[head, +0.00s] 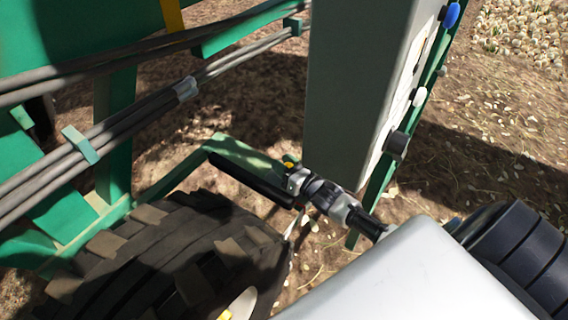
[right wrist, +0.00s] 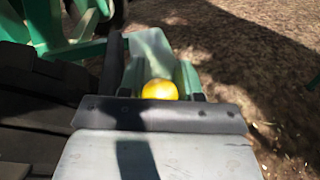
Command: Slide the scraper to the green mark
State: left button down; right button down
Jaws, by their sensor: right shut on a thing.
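My right gripper (head: 292,164) reaches in from the lower right and is shut on a small yellow knob (head: 288,158), which also shows in the right wrist view (right wrist: 159,89) between the dark fingers. The knob sits at the near end of a green bar (head: 240,152) with a dark lower edge, beside the tyre. This bar seems to be the scraper, but the frames do not settle it. I cannot pick out a separate green mark among the green frame parts. My left gripper is not in view.
A big black tyre (head: 170,262) stands close at the left of the gripper. A tall grey cabinet (head: 352,90) with coloured knobs stands just behind it. Grey hoses (head: 110,120) run across the upper left. Bare soil with scattered onions (head: 520,35) lies at the right.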

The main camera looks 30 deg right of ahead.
jog(key=a, duration=0.1)
jog(key=s+a+p, duration=0.1)
jog(key=shift+a, duration=0.35)
jog(key=shift+s+a, duration=0.25)
jog(key=shift+a, duration=0.25)
jog(key=shift+d, duration=0.1)
jog(key=c, duration=0.8)
grip_release()
jog(key=s, duration=0.3)
jog(key=s+d, duration=0.1)
jog(key=s, duration=0.3)
jog(key=s+d, duration=0.1)
jog(key=s, duration=0.2)
jog(key=shift+s+d, duration=0.1)
jog(key=shift+s, duration=0.2)
